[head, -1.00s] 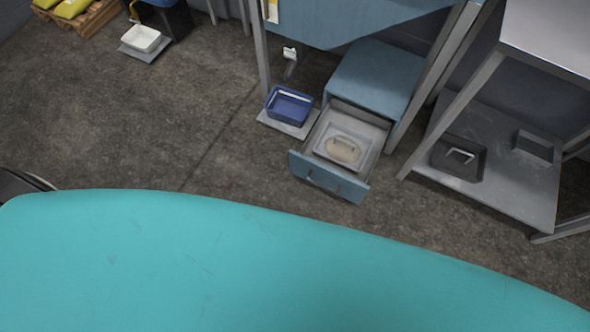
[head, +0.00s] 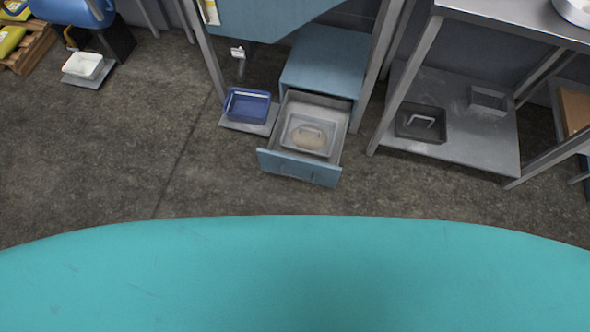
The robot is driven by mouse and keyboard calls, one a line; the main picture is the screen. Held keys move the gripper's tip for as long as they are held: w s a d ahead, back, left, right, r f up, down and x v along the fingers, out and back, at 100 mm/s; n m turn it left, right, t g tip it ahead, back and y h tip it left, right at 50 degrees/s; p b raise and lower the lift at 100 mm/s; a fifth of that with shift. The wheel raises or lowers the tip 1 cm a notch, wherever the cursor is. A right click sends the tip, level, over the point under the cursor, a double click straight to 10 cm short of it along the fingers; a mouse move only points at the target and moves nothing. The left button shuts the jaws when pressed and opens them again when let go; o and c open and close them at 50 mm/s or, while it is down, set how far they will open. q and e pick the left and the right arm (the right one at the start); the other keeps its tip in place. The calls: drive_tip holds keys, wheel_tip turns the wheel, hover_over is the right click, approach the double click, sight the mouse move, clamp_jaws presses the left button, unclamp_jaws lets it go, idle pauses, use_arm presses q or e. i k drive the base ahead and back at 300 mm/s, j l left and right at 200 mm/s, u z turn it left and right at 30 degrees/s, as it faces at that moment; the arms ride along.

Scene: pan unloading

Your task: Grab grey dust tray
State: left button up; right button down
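A grey tray (head: 288,132) with a handle across it and a beige heap in it sits inside the open drawer (head: 299,167) of a blue cabinet (head: 324,60). The drawer is pulled out toward me, above the floor. A darker grey tray (head: 420,125) with a handle lies on the low shelf (head: 455,148) of a metal table to the right. Neither of my grippers is in view.
A blue bin (head: 247,105) stands on a grey plate left of the drawer. Table legs (head: 405,85) stand right of the drawer. The floor (head: 190,170) in front and to the left is clear.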

sight(305, 134)
drive_tip(key=i+j, duration=0.15)
drive_tip(key=j, duration=0.2)
drive_tip(key=i+j+z, duration=0.15)
drive_tip(key=j, duration=0.2)
drive_tip(key=i+j, duration=0.2)
drive_tip(key=j, duration=0.15)
drive_tip(key=i+j+z, duration=0.1)
drive_tip(key=j, duration=0.3)
drive_tip(key=i+j, duration=0.2)
drive_tip(key=j, duration=0.15)
drive_tip(key=i+j+z, duration=0.15)
drive_tip(key=j, duration=0.25)
